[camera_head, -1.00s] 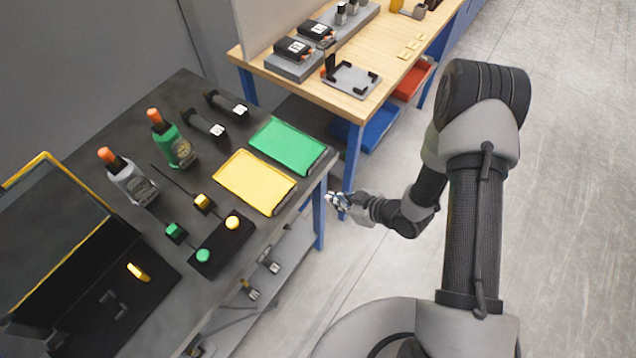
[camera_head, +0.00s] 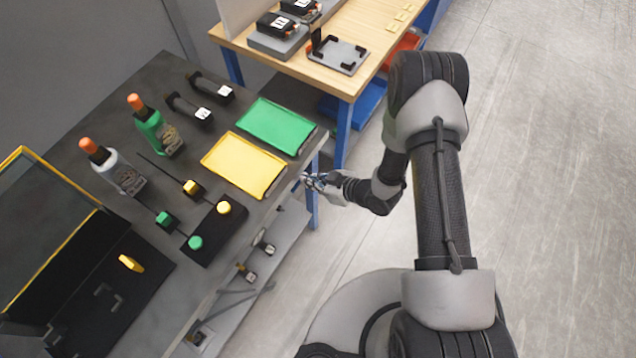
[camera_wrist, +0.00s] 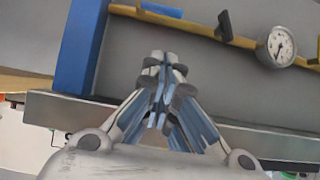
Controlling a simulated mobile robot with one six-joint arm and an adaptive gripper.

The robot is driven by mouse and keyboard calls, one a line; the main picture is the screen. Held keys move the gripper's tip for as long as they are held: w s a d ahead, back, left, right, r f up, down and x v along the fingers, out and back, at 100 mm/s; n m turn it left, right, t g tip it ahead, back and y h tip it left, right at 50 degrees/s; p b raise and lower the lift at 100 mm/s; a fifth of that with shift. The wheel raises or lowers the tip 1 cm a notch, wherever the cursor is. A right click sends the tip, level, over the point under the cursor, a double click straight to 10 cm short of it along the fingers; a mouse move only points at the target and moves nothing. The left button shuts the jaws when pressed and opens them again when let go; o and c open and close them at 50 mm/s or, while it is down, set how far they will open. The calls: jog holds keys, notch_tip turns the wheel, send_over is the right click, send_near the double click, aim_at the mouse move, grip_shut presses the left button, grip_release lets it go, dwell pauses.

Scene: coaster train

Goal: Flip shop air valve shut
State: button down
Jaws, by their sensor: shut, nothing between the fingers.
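In the wrist view a brass-yellow air pipe (camera_wrist: 180,22) runs across the top, on a grey panel. In the head view my gripper (camera_head: 312,182) is low beside the dark bench's right edge.
The dark bench (camera_head: 72,150) holds a yellow tray (camera_head: 244,165), a green tray (camera_head: 276,126), bottles and a black button box (camera_head: 214,232). A blue post (camera_wrist: 80,45) stands left of the pipe in the wrist view. A wooden workbench (camera_head: 375,50) stands behind; floor at right is clear.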

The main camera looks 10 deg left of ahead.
jog(key=b, duration=0.2)
send_over(299, 184)
jog(key=s, duration=0.2)
jog(key=f, duration=0.5)
jog(key=shift+d, duration=0.4)
jog(key=shift+w+a+f, duration=0.1)
jog(key=shift+a+f, duration=0.05)
jog(key=shift+f, duration=0.6)
jog(key=shift+f, duration=0.1)
jog(key=shift+b, duration=0.35)
